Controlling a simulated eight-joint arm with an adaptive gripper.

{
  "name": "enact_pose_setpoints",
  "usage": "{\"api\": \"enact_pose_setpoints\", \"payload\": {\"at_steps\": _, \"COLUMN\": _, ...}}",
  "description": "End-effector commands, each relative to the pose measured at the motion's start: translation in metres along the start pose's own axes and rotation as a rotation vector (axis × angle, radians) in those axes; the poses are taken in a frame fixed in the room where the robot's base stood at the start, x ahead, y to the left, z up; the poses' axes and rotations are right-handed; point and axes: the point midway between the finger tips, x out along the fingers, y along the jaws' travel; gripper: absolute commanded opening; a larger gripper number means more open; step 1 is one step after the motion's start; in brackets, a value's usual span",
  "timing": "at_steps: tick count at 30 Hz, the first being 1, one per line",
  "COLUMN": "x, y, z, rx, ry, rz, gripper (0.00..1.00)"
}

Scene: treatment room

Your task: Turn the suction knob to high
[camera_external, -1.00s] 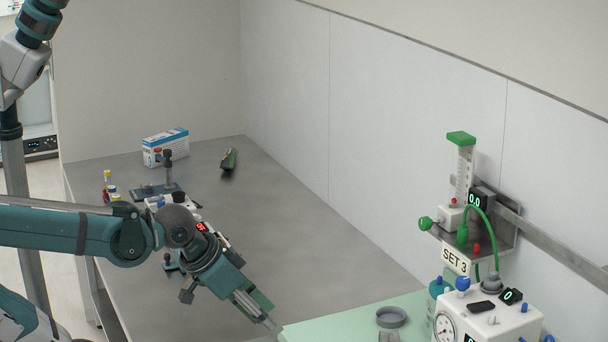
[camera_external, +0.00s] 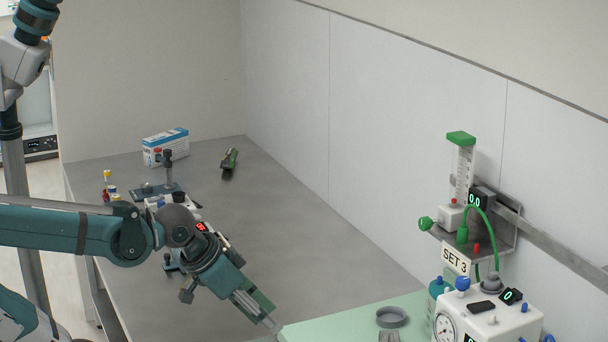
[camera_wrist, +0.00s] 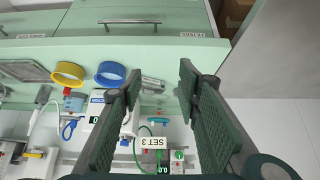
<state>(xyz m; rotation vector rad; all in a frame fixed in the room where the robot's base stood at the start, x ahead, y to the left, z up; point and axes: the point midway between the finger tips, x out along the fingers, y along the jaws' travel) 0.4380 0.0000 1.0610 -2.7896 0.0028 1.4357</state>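The white unit with a round gauge (camera_external: 490,318) is at the lower right of the external view, cut by the frame edge. A blue knob (camera_external: 462,284) sits on its top left; I cannot tell whether this is the suction knob, and no "high" mark is readable. My gripper (camera_external: 262,313) is well to the left of the unit, near the table's front, pointing down and right. The wrist view shows my gripper (camera_wrist: 161,82) open and empty, with its dark green fingers apart. The SET 3 label (camera_wrist: 154,142) shows between them.
A flowmeter with a green knob (camera_external: 425,223) stands on a wall shelf above the SET 3 label. A pale green surface (camera_external: 340,325) holds a grey ring (camera_external: 391,317). A blue-and-white box (camera_external: 165,147) stands at the back. The middle of the grey table (camera_external: 300,235) is clear.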

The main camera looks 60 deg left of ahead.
Motion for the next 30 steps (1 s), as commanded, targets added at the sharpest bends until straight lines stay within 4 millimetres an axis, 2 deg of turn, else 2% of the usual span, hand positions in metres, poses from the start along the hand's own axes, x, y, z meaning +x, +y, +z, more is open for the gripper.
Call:
{"api": "enact_pose_setpoints", "payload": {"at_steps": 5, "x": -0.004, "y": 0.001, "z": -0.010, "rx": 0.043, "ry": -0.008, "rz": -0.001, "gripper": 0.34}}
{"api": "enact_pose_setpoints", "payload": {"at_steps": 11, "x": -0.010, "y": 0.004, "z": -0.036, "rx": 0.168, "ry": -0.031, "rz": -0.005, "gripper": 0.34}}
{"api": "enact_pose_setpoints", "payload": {"at_steps": 18, "x": -0.017, "y": 0.010, "z": -0.080, "rx": 0.386, "ry": -0.072, "rz": -0.006, "gripper": 0.34}}
{"api": "enact_pose_setpoints", "payload": {"at_steps": 30, "x": -0.017, "y": 0.024, "z": -0.151, "rx": 0.762, "ry": -0.143, "rz": 0.003, "gripper": 0.34}}
